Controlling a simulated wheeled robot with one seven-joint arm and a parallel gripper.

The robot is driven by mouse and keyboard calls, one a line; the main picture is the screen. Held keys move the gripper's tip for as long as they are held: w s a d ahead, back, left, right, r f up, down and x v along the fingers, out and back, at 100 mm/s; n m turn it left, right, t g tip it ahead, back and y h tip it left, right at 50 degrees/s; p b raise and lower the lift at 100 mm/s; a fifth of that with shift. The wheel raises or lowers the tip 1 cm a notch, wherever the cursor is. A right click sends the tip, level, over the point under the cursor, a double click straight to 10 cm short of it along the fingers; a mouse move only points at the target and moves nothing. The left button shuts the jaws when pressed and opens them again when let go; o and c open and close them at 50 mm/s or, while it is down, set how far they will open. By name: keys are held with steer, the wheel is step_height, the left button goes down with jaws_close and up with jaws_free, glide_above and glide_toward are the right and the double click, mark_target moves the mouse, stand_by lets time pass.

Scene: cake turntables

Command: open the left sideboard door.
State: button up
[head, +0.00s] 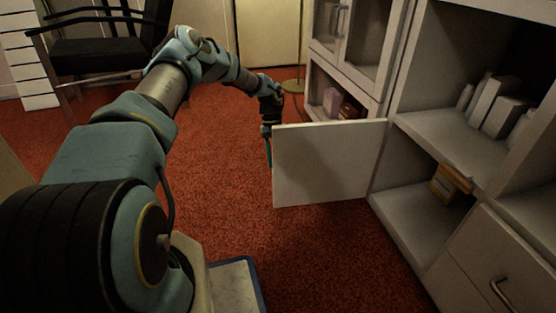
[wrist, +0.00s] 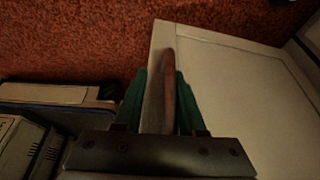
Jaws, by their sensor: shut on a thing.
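The left sideboard door (head: 325,165) is a plain white panel. It stands swung out from the sideboard over the red carpet, hinged on its right side, and the compartment behind it is open. My gripper (head: 268,152) is at the door's free left edge, with its green fingers pointing down. In the wrist view the fingers of my gripper (wrist: 162,80) are shut around a thin brownish bar (wrist: 168,72), which looks like the door's handle. The door's pale face (wrist: 235,85) also shows there. The far side of the handle is hidden.
The white sideboard (head: 415,113) fills the right, with books (head: 495,105) on its upper shelf, a small yellow-brown box (head: 450,183) in the lower compartment and a drawer handle (head: 500,292) below. A black chair (head: 105,52) stands at back left. Red carpet (head: 225,180) is clear between.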

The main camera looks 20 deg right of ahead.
steer(key=shift+o, duration=1.1)
steer(key=shift+s+d, duration=0.1)
steer(key=p+v, duration=0.3)
steer(key=v, duration=0.7)
steer(key=shift+r, duration=0.3)
